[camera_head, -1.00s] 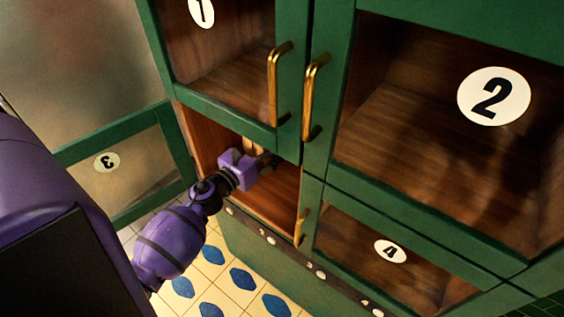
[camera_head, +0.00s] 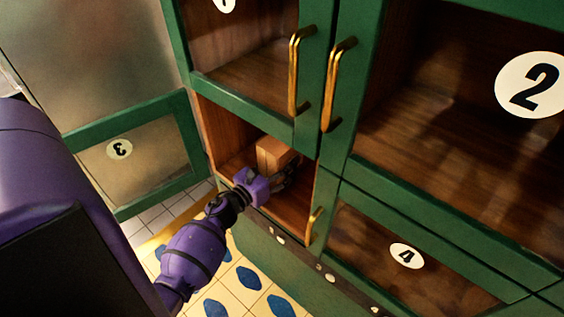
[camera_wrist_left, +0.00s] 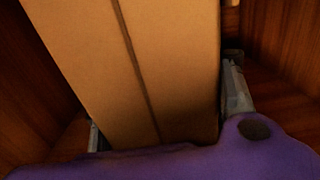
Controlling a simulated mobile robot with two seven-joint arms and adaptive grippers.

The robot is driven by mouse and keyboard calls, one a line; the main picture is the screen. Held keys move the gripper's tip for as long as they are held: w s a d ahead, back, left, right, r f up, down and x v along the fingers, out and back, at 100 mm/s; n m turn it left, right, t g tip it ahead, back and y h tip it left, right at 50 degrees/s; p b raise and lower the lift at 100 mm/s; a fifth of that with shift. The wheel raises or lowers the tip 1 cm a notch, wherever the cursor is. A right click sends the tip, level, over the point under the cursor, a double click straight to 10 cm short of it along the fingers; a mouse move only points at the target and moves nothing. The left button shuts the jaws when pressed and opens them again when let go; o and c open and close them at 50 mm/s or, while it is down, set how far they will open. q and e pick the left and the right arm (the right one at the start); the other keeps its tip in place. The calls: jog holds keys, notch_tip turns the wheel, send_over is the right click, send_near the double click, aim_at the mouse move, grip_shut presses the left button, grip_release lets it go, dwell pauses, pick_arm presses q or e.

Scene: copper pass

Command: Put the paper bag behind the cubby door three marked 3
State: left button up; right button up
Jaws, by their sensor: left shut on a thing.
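The paper bag (camera_head: 272,155) is a tan, box-like bag inside the open lower-left cubby (camera_head: 226,139). My left gripper (camera_head: 281,180) reaches into that cubby and is shut on the bag. In the left wrist view the bag (camera_wrist_left: 160,65) fills the middle, with a finger on each side (camera_wrist_left: 165,110). I cannot tell whether its base touches the cubby floor. Door three (camera_head: 185,142), marked 3, is a green-framed glass door swung wide open to the left; its 3 shows mirrored. My right gripper is not in view.
Closed glass doors surround the cubby: door 1 (camera_head: 308,62) above, door 2 (camera_head: 349,86) at right, door 4 (camera_head: 366,237) at lower right. Brass handles (camera_head: 298,75) stick out above the opening. The tiled floor (camera_head: 243,276) below is clear.

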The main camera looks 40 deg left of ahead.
pick_arm(q)
jog(key=o, duration=1.3)
jog(key=shift+f, duration=0.1)
